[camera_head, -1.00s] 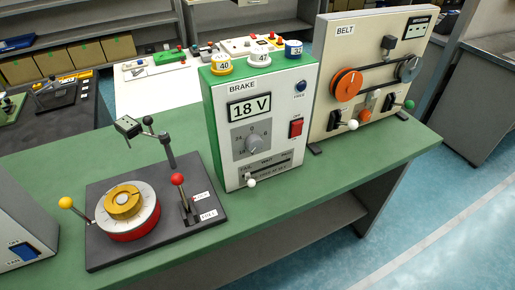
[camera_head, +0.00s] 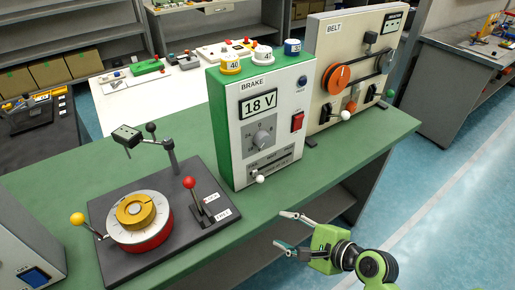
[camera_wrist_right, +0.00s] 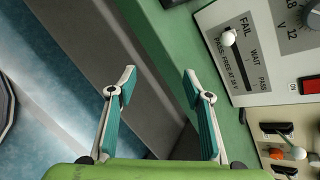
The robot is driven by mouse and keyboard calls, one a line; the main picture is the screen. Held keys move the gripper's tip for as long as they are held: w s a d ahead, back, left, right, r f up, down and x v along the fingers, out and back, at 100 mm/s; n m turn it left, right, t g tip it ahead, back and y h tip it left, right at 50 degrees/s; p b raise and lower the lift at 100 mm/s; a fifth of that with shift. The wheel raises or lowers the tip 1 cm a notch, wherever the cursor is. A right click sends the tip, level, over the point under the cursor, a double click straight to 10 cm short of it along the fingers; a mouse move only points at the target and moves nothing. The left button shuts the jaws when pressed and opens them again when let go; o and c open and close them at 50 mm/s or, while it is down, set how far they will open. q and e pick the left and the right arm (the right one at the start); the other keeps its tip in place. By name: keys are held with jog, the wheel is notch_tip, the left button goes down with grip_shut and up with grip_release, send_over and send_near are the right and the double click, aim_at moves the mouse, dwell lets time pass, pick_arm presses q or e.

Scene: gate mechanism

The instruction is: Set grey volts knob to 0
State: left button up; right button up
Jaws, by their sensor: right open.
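The grey volts knob (camera_head: 263,138) is on the front of the white and green BRAKE box (camera_head: 238,163), below a display (camera_head: 258,105) that reads 18 V. Its pointer setting is too small to read. My right gripper (camera_head: 286,233) is open and empty, in front of the bench edge, below and right of the box, apart from it. In the right wrist view the open fingers (camera_wrist_right: 160,82) point toward the bench edge. The box's lower panel shows at the upper right there, with the white slider handle (camera_wrist_right: 229,38). My left gripper is not in view.
A turntable device (camera_head: 136,219) with red and yellow ball levers stands left on the green bench (camera_head: 70,177). The BELT panel (camera_head: 316,75) stands right of the box. Yellow, white and blue dials sit on the box's top. Bench space before the box is clear.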

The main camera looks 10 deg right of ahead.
notch_tip(320, 180, up, 7)
jog(key=w+d+m+t, duration=0.2)
jog(key=m+t, duration=0.1)
jog(key=m, duration=0.3)
jog(key=m+t+y, duration=0.1)
jog(key=m+t, duration=0.2)
jog(key=m, duration=0.4)
send_near(265, 143)
jog(key=p+x, duration=0.2)
jog(key=x, duration=0.6)
jog(key=shift+w+a, duration=0.15)
jog(key=shift+w, duration=0.15)
jog(key=c, duration=1.1)
